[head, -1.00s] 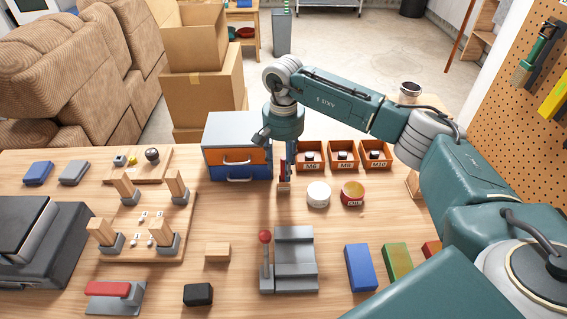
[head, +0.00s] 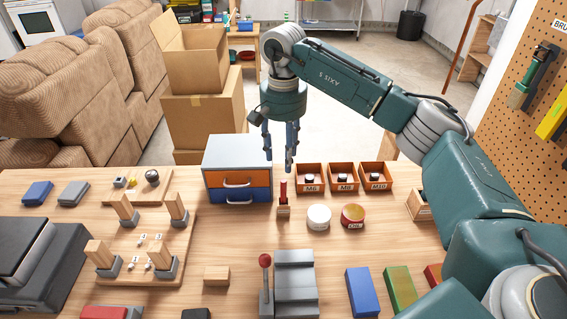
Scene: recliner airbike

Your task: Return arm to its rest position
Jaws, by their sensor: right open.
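My right arm reaches in from the right of the head view. Its gripper (head: 280,158) points down with its fingers apart and nothing between them. It hangs in the air above a small red item on a wooden block (head: 284,200), just right of the blue and orange drawer unit (head: 237,168). The fingertips look apart from the red item. My left gripper is not in the view.
Orange bins (head: 343,177) with labels stand right of the gripper. A white round lid (head: 318,216) and a red tin (head: 353,215) sit in front. A grey lever stand (head: 294,284) is nearer. Stacked cardboard boxes (head: 202,110) stand behind the table.

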